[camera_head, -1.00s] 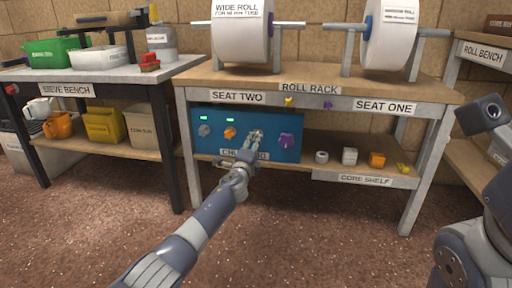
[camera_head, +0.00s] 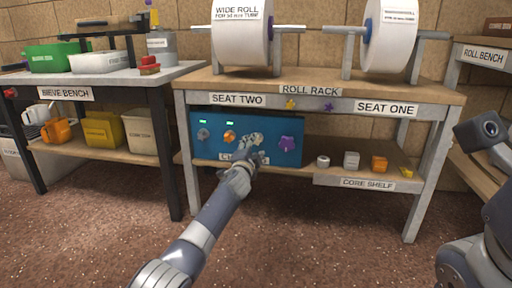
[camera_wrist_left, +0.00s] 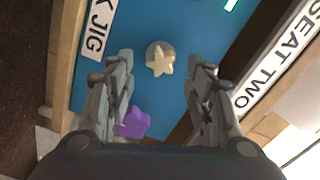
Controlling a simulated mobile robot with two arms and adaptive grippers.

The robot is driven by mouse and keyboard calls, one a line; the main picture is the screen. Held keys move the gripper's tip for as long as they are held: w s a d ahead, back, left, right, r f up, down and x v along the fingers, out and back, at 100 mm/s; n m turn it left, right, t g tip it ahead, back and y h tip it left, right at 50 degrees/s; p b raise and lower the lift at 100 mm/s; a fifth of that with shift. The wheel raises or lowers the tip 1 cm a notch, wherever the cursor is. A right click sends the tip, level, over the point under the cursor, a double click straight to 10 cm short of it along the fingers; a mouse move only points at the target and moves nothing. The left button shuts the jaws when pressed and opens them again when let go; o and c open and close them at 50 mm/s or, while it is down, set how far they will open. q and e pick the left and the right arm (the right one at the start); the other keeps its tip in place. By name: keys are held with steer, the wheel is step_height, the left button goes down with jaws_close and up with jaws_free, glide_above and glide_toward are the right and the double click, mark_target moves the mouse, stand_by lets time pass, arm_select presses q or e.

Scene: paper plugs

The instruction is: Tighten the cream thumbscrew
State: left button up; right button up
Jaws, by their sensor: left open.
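The cream thumbscrew (camera_wrist_left: 160,58) is a star-shaped knob on a round base on the blue panel (camera_head: 204,151). In the left wrist view it sits between the spread fingertips of my left gripper (camera_wrist_left: 165,66), with a gap on each side. In the head view my left gripper (camera_head: 250,146) is in front of the panel and hides the thumbscrew. A purple knob (camera_head: 287,143) is right of it; it also shows near a finger in the left wrist view (camera_wrist_left: 134,122). My right arm shows at the right edge, but its gripper is out of view.
The panel also has an orange knob (camera_head: 229,137), a grey knob (camera_head: 203,134) and two green lights. It is under the roll rack top (camera_head: 310,91), beside the core shelf (camera_head: 354,183) with small cores. A sieve bench (camera_head: 64,94) stands left. The floor in front is clear.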

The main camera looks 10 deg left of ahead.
arm_select(q)
steer(key=n, duration=0.5)
jaws_close()
stand_by(0.5)
